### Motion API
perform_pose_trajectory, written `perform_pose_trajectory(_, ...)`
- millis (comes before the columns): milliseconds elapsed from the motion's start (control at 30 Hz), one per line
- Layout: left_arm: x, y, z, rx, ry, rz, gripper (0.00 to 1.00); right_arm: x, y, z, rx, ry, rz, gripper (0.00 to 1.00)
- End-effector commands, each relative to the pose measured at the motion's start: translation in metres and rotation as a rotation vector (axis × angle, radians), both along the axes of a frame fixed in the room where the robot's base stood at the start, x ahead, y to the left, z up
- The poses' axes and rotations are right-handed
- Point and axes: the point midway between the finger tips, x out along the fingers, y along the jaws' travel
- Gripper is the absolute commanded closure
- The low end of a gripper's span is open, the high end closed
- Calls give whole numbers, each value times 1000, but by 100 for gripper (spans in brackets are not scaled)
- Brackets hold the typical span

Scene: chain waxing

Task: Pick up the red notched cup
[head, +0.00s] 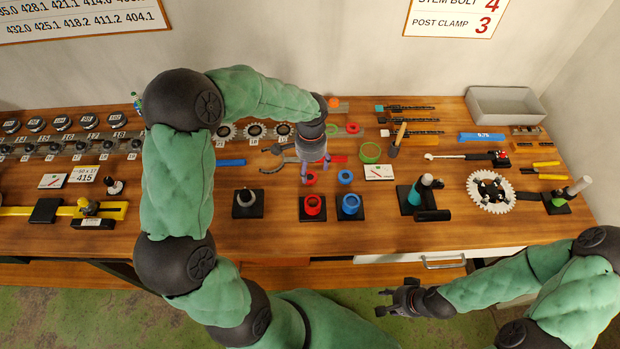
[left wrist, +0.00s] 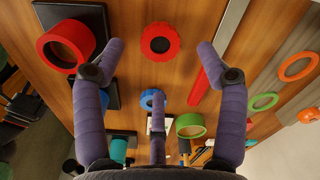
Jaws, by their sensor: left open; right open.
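The red notched cup (head: 311,177) lies on the wooden bench, behind the black pads. In the left wrist view the red notched cup (left wrist: 160,36) shows a scalloped rim and a dark centre. My left gripper (head: 314,171) is open and empty above it, with the purple fingers pointing down. In the left wrist view the cup appears between the two spread fingertips of my left gripper (left wrist: 161,50), with no visible contact. My right gripper (head: 386,302) is open and empty, low in front of the bench.
A plain red cup (head: 313,206) and a blue cup (head: 350,204) stand on black pads towards the front edge. A small blue notched cup (head: 346,177) lies right of the red one. A green ring (head: 370,152), a white card (head: 379,173) and a red strip (left wrist: 200,86) are nearby.

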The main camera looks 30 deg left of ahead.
Motion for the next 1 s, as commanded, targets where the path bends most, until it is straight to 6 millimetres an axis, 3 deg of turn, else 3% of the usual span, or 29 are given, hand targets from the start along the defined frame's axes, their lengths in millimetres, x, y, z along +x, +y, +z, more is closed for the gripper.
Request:
perform_pose_trajectory(300, -2, 2, -43, -1, 3, -1, 27, 0, 0, -9, 0, 0, 0, 58)
perform_pose_trajectory(533, -2, 2, -45, -1, 0, 0, 27, 0, 0, -9, 0, 0, 0, 58)
perform_pose_trajectory(567, -2, 2, -45, -1, 0, 0, 30, 0, 0, -9, 0, 0, 0, 58)
perform_pose_trajectory(767, -2, 2, -44, -1, 0, -1, 86, 0, 0, -9, 0, 0, 0, 58)
perform_pose_trajectory(1000, -2, 2, -44, -1, 0, -1, 88, 0, 0, -9, 0, 0, 0, 58)
